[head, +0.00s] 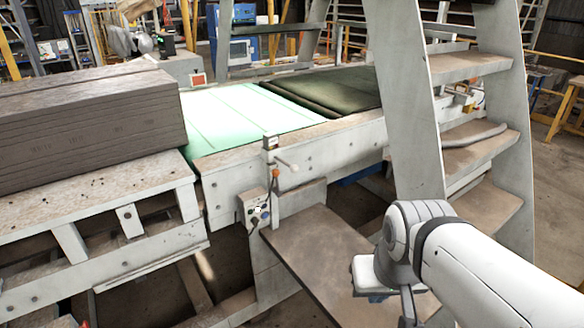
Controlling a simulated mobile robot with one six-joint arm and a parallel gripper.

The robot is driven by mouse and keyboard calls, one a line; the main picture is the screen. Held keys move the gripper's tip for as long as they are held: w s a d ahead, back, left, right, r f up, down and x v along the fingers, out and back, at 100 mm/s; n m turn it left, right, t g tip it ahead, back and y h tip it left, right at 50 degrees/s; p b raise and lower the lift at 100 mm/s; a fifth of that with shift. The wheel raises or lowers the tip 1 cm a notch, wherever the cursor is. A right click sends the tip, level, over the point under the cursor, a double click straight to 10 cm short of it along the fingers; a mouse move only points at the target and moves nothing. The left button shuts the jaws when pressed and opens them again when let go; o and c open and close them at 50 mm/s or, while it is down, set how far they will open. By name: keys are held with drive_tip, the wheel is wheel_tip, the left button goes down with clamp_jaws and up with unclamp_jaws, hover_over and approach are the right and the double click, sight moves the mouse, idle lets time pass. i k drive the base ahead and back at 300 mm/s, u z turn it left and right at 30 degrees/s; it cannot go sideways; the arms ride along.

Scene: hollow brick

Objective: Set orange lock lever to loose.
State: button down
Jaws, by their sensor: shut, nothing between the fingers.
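A small orange part (276,173) shows on the upright post at the front side of the machine bed, just above a small control box. It looks like the orange lock lever, but it is too small to tell how it is set. A pale rod with a round end (286,163) sticks out to the right just above it. My white arm reaches in from the lower right, well apart from the post. My gripper's fingers do not show in the head view.
The grey control box (255,211) has several knobs. A brown plate (330,258) lies below the post, between it and my arm. A stair with a pale side rail (412,100) stands right of the post. A stack of brown boards (85,125) fills the left.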

sight(276, 173)
drive_tip(key=u, duration=0.05)
drive_tip(key=i, duration=1)
drive_tip(key=z, duration=0.05)
